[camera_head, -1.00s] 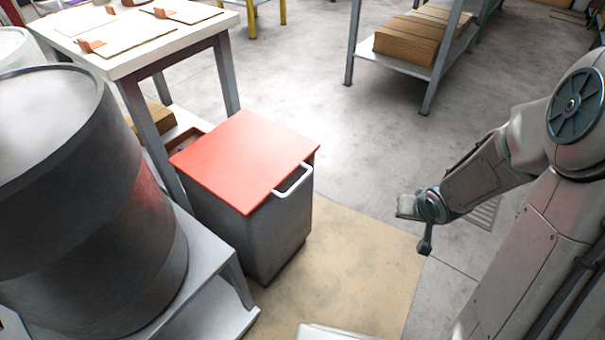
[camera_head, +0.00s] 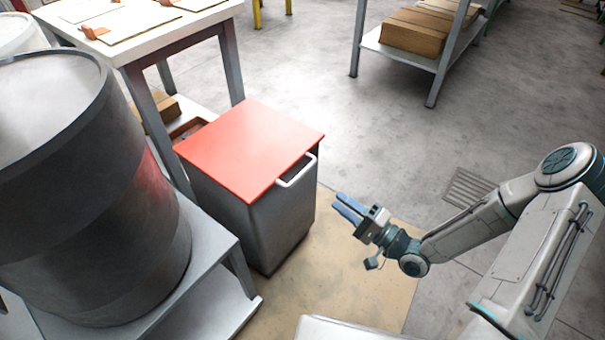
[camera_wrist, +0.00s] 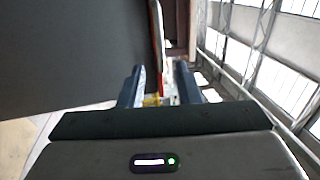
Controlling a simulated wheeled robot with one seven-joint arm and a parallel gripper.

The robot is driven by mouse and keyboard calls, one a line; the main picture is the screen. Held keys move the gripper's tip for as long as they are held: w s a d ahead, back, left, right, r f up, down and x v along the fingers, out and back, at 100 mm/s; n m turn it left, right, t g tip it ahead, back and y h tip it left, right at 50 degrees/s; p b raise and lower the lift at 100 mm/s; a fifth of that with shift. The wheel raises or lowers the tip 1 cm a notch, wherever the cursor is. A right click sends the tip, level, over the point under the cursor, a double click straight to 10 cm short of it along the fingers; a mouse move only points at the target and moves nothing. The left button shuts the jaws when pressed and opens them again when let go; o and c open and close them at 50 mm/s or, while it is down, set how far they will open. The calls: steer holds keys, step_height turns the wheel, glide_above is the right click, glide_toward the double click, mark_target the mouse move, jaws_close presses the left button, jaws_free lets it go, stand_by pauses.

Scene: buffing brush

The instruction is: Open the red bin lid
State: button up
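The red bin lid (camera_head: 250,148) lies flat and closed on a dark grey bin (camera_head: 262,232) in the middle of the head view. A white handle (camera_head: 297,171) sticks out from the lid's right side. My gripper (camera_head: 343,207) is to the right of the bin and apart from it, its blue fingers pointing toward the bin's handle side. In the wrist view, the two fingers (camera_wrist: 159,85) stand apart with nothing held between them. A large dark surface, probably the bin's side, fills the upper left there, and a pale upright edge with some red shows between the fingers.
A big metal drum (camera_head: 95,190) stands on a grey stand (camera_head: 215,255) left of the bin. A white-topped table (camera_head: 150,40) is behind the bin. A shelf with cardboard boxes (camera_head: 415,32) is at the back right.

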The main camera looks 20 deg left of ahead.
mark_target(302, 172)
steer(key=shift+b+x, duration=1.6)
steer(key=shift+x, duration=5.15)
steer(key=shift+f, duration=0.1)
jaws_close()
